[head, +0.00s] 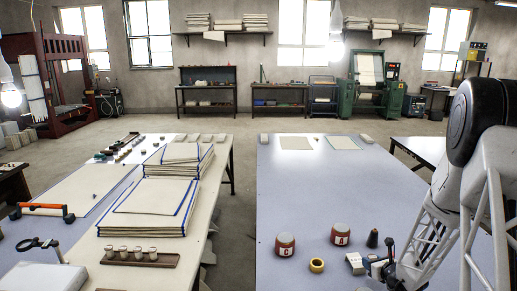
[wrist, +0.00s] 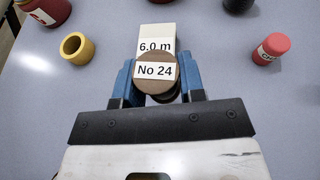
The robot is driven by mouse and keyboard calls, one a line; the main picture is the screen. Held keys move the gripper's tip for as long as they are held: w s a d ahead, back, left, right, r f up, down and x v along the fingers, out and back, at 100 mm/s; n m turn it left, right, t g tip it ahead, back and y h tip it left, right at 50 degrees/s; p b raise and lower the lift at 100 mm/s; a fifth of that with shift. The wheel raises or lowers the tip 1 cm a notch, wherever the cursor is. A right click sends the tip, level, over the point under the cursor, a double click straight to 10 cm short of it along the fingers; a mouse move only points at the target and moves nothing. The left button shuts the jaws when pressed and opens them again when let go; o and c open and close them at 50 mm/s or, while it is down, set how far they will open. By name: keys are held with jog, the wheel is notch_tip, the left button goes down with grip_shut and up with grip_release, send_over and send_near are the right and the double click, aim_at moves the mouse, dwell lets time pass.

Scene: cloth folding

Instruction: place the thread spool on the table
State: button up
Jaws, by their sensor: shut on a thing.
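The thread spool (wrist: 157,88) shows in the wrist view as a brown round end with a white label reading "No 24". My gripper (wrist: 160,82) is shut on it, with a blue finger on either side. In the head view my gripper (head: 378,267) is low over the near right part of the blue-grey table (head: 300,190). A pale block (wrist: 158,33) marked "6.0 m" is just beyond the spool in the wrist view and partly hidden by it. I cannot tell whether the spool touches the table or the block.
A yellow ring (head: 317,265), two red jars (head: 285,244) (head: 340,234) and a black cone (head: 373,239) stand nearby. A small red cylinder (wrist: 272,48) is right of my gripper in the wrist view. The table's middle is clear.

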jog(key=w+a+r, duration=0.1)
jog(key=w+a, duration=0.8)
jog(key=a, duration=0.3)
jog(key=w+a+r, duration=0.2)
jog(key=w+a, duration=0.6)
jog(key=a, duration=0.4)
jog(key=shift+w+a+n+y, duration=0.15)
jog(key=shift+w+n+y, duration=0.15)
jog(key=shift+w+y, duration=0.1)
jog(key=shift+w, duration=0.1)
